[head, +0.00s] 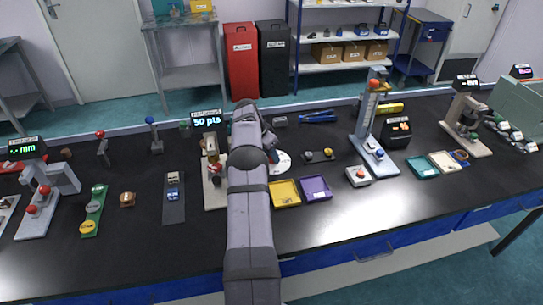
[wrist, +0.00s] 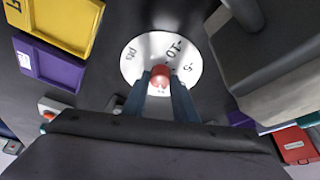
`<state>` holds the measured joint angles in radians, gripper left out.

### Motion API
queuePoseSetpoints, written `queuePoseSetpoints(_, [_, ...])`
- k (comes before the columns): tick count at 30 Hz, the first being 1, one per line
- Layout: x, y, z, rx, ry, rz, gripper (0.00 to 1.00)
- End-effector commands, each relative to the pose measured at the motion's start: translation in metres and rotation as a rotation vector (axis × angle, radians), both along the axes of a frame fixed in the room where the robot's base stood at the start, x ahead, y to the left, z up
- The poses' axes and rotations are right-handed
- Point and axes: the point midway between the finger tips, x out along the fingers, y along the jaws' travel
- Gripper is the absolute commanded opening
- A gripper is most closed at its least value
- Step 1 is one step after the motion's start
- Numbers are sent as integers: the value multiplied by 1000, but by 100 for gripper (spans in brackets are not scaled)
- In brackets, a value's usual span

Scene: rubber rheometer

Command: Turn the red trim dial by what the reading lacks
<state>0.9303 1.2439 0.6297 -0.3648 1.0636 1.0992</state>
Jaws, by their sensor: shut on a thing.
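The red trim dial (wrist: 160,73) shows in the wrist view as a red knob over a white round scale plate (wrist: 138,58) marked "pts", "-10" and "-5". My gripper (wrist: 160,82) has its two fingers on either side of the red knob, shut on it. In the head view the white plate (head: 284,163) shows beside my gripper (head: 272,155), and the arm hides the knob there. A display (head: 207,118) behind my arm reads "50 pts". It stands over a light instrument base (head: 215,193), partly hidden by my arm.
A yellow tray (head: 285,193) and a purple tray (head: 315,188) lie close to the plate, at the upper left in the wrist view. A large grey block (wrist: 265,60) stands close on the right there. Other instruments stand along the black bench.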

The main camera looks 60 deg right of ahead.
Motion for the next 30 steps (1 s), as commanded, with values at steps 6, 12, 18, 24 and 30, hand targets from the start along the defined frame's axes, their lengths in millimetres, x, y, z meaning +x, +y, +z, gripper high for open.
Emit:
queuePoseSetpoints(6, [0,0,-1,-2,0,-68,3])
queuePoseSetpoints(12, [0,0,0,-1,0,-77,3])
queuePoseSetpoints(18, [0,0,0,-1,0,-76,42])
queuePoseSetpoints(24, [0,0,0,-1,0,-75,44])
queuePoseSetpoints(30, [1,1,2,-2,-1,-75,44])
